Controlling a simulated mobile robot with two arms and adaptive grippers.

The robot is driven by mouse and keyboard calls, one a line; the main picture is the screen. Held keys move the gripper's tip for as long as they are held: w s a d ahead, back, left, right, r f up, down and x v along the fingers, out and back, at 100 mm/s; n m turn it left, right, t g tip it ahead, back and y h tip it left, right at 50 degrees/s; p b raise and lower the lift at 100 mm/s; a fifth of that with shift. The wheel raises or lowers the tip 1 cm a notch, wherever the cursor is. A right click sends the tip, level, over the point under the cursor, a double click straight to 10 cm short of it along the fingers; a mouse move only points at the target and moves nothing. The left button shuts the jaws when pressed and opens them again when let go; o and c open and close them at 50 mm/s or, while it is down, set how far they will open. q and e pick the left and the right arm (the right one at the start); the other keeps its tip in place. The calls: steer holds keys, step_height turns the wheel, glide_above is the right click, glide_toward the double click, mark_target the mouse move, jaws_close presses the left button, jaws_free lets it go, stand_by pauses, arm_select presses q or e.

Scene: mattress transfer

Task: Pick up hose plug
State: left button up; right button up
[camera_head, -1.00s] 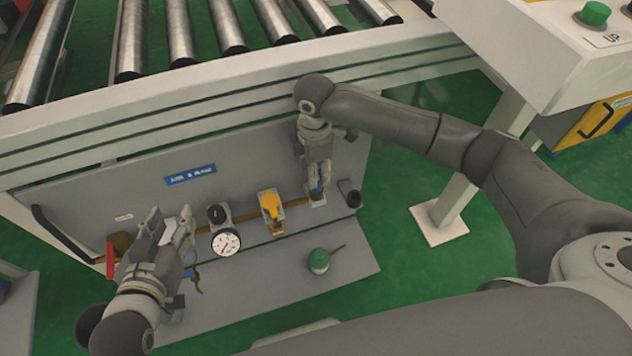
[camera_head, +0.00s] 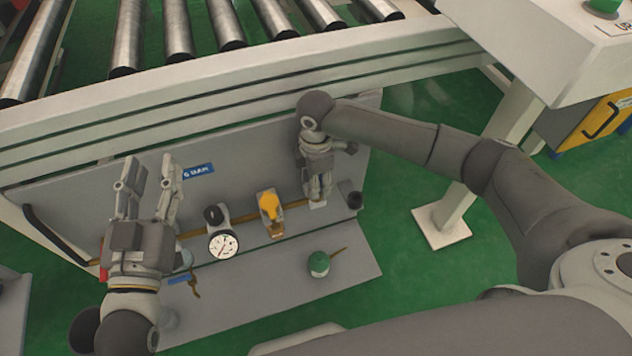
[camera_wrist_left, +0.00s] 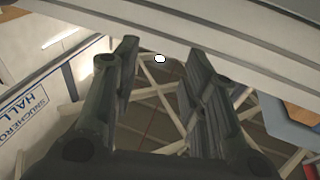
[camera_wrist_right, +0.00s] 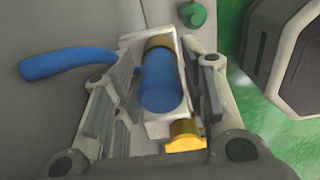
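In the right wrist view a blue cylinder (camera_wrist_right: 162,85) with a brass collar, apparently the hose plug, sits in a pale fitting on the panel. My right gripper (camera_wrist_right: 158,60) is open around it, with fingers on both sides and small gaps visible. In the head view my right gripper (camera_head: 319,196) points down at the right end of the panel's brass pipe, and its fingers hide the blue cylinder. My left gripper (camera_head: 150,165) is open and empty in front of the panel's left part. The left wrist view also shows its fingers (camera_wrist_left: 163,55) apart.
The grey panel (camera_head: 250,165) carries a pressure gauge (camera_head: 223,244) and a yellow valve (camera_head: 270,205). A green-topped item (camera_head: 319,263) stands on the ledge. A blue lever (camera_wrist_right: 68,66) lies left of the right fingers. The roller conveyor's frame (camera_head: 250,75) is above the panel.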

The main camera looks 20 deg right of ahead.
steer(key=shift+c, duration=0.2)
steer(key=c, duration=0.8)
steer(key=shift+r, duration=0.1)
